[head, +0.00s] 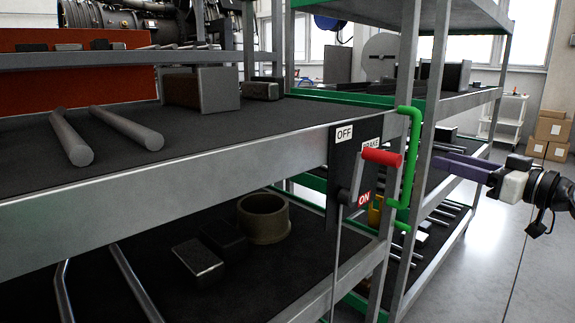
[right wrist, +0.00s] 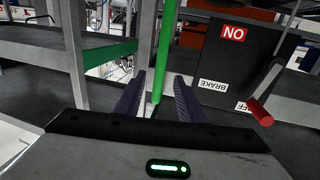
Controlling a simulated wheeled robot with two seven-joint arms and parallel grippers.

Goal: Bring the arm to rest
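My right gripper (head: 445,163) comes in from the right in the head view, its dark purple fingers pointing left toward the shelf cart. In the right wrist view its two fingers (right wrist: 158,98) stand apart with nothing gripped. The green handle bar (head: 412,150) lies ahead of the fingertips and shows beyond them in the wrist view (right wrist: 166,50). The brake lever's red grip (head: 382,157) is on a dark panel (head: 343,150) marked OFF, BRAKE and ON; it also shows right of the fingers in the wrist view (right wrist: 260,112). My left gripper is not in view.
The shelf cart's metal edge (head: 200,173) fills the left and middle. Its shelves hold rods, blocks and a ring (head: 263,218). Another green-trimmed rack stands behind. Cardboard boxes (head: 551,130) stand at the far right. The floor (head: 490,275) at lower right is clear.

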